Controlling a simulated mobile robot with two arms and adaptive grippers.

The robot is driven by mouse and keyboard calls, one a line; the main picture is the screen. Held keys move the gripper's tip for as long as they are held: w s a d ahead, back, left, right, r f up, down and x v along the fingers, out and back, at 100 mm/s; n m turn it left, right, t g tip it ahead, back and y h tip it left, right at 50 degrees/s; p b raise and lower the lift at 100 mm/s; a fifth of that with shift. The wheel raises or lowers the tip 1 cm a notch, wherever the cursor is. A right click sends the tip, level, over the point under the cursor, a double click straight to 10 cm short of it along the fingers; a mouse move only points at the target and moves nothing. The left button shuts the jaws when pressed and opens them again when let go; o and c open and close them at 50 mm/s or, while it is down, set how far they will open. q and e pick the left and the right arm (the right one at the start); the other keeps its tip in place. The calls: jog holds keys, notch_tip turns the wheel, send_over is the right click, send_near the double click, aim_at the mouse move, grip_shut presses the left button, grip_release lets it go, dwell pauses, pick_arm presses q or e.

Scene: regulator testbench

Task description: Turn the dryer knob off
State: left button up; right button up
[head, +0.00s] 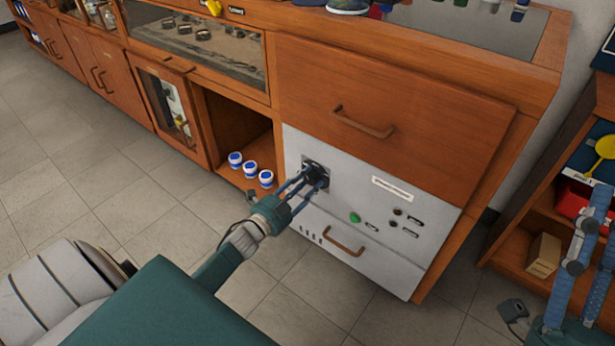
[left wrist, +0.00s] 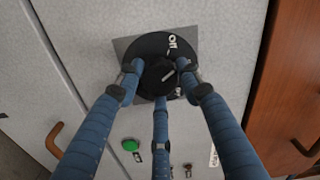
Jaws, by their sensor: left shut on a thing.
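The dryer knob (head: 317,172) is black and round, on a square grey plate in the upper left of the white dryer panel (head: 345,205). In the left wrist view the knob (left wrist: 158,76) carries a white pointer line, slanted up to the right. An "Off" label shows above it on the black dial (left wrist: 150,46). More white marking near the lower right is partly hidden by a finger. My left gripper (head: 318,178) is closed around the knob with its three blue fingers. My right gripper (head: 585,255) is at the right edge, empty, fingers spread.
The panel also has a green button (head: 355,217), small black knobs and a drawer handle (head: 345,242). A wooden drawer (head: 390,110) is above. Several white-and-blue jars (head: 251,169) stand in the open cubby at left. A shelf (head: 510,250) stands at right. The tiled floor in front is clear.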

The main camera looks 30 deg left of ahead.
pick_arm(q)
jog(key=n+p, duration=0.1)
jog(key=n, duration=0.1)
jog(key=shift+a+r+n, duration=0.1)
jog(key=shift+a+n, duration=0.05)
jog(key=shift+n, duration=0.15)
jog(key=shift+n+p, duration=0.55)
jog(key=shift+n, duration=0.85)
pick_arm(e)
jog(key=w+f+g+h, duration=0.2)
jog(key=w+f+g, duration=0.5)
jog(key=f, duration=0.5)
jog(key=shift+w+a+f+h, duration=0.3)
jog(key=shift+w+f+h, duration=0.1)
jog(key=shift+w, duration=0.1)
pick_arm(q)
jog(key=o, duration=1.1)
jog(key=shift+o, duration=0.2)
jog(key=s, duration=1.2)
jog(key=shift+a, duration=0.4)
